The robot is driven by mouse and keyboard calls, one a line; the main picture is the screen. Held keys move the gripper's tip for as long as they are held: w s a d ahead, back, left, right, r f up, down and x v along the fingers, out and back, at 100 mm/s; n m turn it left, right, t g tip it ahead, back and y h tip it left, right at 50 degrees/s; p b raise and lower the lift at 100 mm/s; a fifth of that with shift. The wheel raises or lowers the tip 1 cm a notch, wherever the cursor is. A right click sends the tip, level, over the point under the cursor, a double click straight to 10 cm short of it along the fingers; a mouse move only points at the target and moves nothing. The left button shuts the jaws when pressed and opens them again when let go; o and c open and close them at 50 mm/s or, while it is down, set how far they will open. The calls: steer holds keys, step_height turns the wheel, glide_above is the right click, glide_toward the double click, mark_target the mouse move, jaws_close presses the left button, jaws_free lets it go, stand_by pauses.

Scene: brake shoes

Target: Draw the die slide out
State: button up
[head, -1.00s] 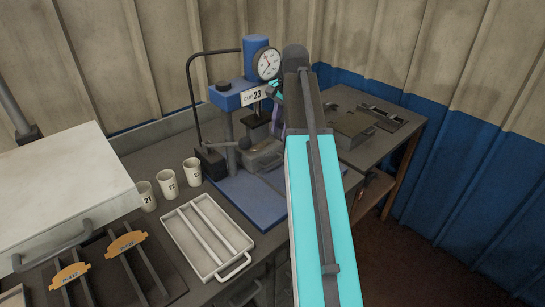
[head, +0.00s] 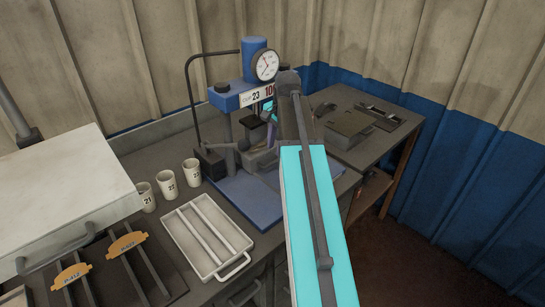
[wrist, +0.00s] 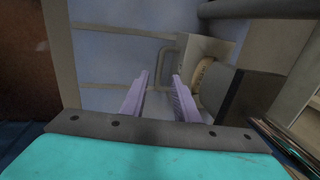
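The blue press (head: 233,98) with a dial gauge stands on the bench. A grey block (head: 262,158), which looks like the die slide, sits low in it above the blue base plate (head: 240,200). My arm covers part of it. My gripper (wrist: 160,76) shows two purple fingers apart, with a clear gap and nothing seen clamped. A pale bar loop (wrist: 161,58), perhaps the slide's handle, lies just beyond the fingertips. In the head view the gripper is mostly hidden behind my wrist, beside the press front.
Three numbered cups (head: 168,184) and a pale divided tray (head: 218,262) stand left of the press. In the wrist view a block with a tan round part (wrist: 203,78) is close to the right finger. A side table (head: 395,135) stands at right.

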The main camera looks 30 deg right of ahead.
mark_target(273, 162)
steer(key=shift+w+a+f+p, duration=0.1)
steer(key=shift+w+f+p, duration=0.1)
steer(key=shift+f, duration=0.85)
steer(key=shift+w+d+f+p, duration=0.1)
steer(key=shift+w+f+p, duration=0.1)
steer(key=shift+f, duration=0.8)
steer(key=shift+w+a+f+p, duration=0.1)
steer(key=shift+w+f+p, duration=0.1)
steer(key=shift+f, duration=0.85)
steer(key=shift+c, duration=0.3)
jaws_close()
